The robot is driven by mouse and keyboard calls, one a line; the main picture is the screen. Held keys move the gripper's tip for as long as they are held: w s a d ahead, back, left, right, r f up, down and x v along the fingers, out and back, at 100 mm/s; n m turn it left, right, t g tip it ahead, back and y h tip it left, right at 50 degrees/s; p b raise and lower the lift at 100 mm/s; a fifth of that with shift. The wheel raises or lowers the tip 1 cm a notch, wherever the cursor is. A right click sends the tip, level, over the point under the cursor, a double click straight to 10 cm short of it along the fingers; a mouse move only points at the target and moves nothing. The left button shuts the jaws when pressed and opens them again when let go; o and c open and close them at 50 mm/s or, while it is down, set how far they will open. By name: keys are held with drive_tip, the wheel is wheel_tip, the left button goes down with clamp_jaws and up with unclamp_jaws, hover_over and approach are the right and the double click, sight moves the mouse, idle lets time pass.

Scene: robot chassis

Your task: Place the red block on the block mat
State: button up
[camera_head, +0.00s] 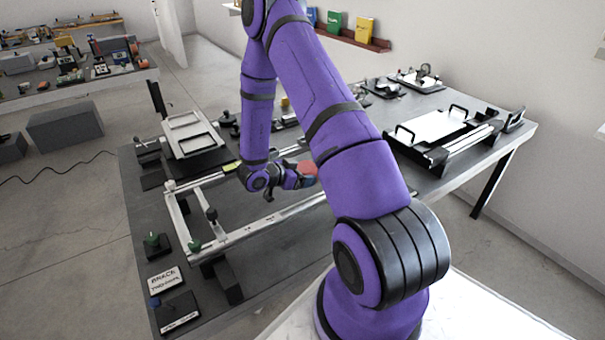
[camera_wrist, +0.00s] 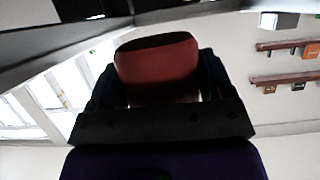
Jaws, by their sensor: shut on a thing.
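The red block (camera_head: 308,168) is partly visible in the head view, in my gripper (camera_head: 296,180) just left of my purple upper arm. In the wrist view the red block (camera_wrist: 157,68) sits between the dark fingers, with a dark, rounded end face. My gripper is shut on it and holds it near the pale frame on the grey table. I cannot pick out the block mat for certain; my arm hides part of the table.
The grey table (camera_head: 265,235) carries a pale rail frame (camera_head: 262,224). A tilted pale panel (camera_head: 190,134) stands at its left back. A white tray with black handles (camera_head: 436,126) stands to the right. Small labelled stands (camera_head: 178,312) line the near left edge.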

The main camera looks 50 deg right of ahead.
drive_tip(key=shift+f, duration=0.35)
drive_tip(key=o, duration=1.6)
drive_tip(key=shift+r, duration=0.1)
